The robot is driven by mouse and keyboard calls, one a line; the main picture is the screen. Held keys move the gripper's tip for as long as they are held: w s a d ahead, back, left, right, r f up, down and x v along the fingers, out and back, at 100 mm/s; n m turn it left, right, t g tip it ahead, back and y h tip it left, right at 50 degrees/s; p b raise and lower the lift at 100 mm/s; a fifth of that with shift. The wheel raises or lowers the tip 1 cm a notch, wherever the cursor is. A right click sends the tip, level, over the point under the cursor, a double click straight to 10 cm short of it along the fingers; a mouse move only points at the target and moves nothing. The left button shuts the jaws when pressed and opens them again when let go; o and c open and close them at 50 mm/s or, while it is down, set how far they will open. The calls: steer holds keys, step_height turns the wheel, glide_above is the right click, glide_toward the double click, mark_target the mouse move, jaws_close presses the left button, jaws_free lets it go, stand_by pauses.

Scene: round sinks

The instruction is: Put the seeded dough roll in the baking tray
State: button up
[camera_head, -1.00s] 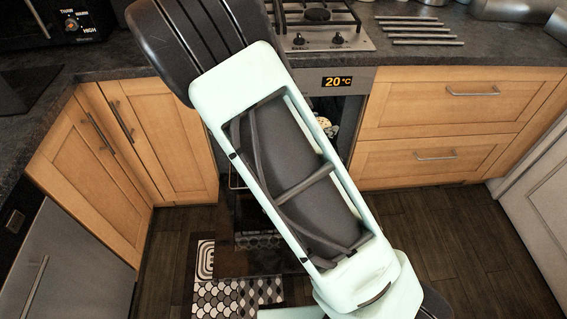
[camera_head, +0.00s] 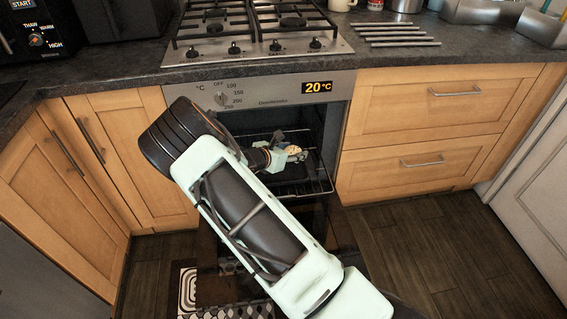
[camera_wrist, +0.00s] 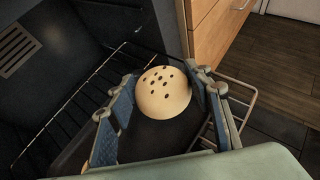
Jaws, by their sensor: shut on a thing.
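The seeded dough roll (camera_wrist: 163,92) is pale and round with dark seeds on top. It sits between the two fingers of my gripper (camera_wrist: 161,84), which is shut on it. In the head view the roll (camera_head: 294,150) shows at the end of my gripper (camera_head: 285,153), inside the open oven. The dark baking tray (camera_wrist: 160,136) lies below the roll on a wire rack. It also shows in the head view (camera_head: 298,172). The roll is over the tray; I cannot tell whether it touches it. My arm hides part of the oven opening.
The wire oven rack (camera_wrist: 62,117) extends around the tray. The oven's dark side wall (camera_wrist: 95,30) is close on the left of the wrist view. The oven door is down, and the stove (camera_head: 258,32) is above. Wooden drawers (camera_head: 440,105) stand to the right.

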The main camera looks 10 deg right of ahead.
steer(key=w+f, duration=0.1)
steer(key=f, duration=0.1)
steer(key=w+a+f+b, duration=0.1)
steer(key=w+f, duration=0.1)
steer(key=w+a+f+b, duration=0.1)
steer(key=f, duration=0.1)
steer(key=shift+w+f, duration=0.1)
steer(key=shift+w, duration=0.3)
steer(key=shift+f+b, duration=0.3)
steer(key=shift+f, duration=1.1)
steer(key=shift+f, duration=0.1)
steer(key=shift+f, duration=0.15)
steer(key=o, duration=1.3)
steer(key=shift+c, duration=0.2)
steer(key=shift+s+a+r, duration=0.15)
steer(key=shift+a+r, duration=0.05)
steer(key=shift+r, duration=0.2)
steer(key=p+v, duration=0.2)
steer(key=v, duration=0.9)
steer(key=shift+s+a+p, duration=0.2)
steer(key=shift+s+p, duration=0.05)
steer(key=shift+p, duration=0.1)
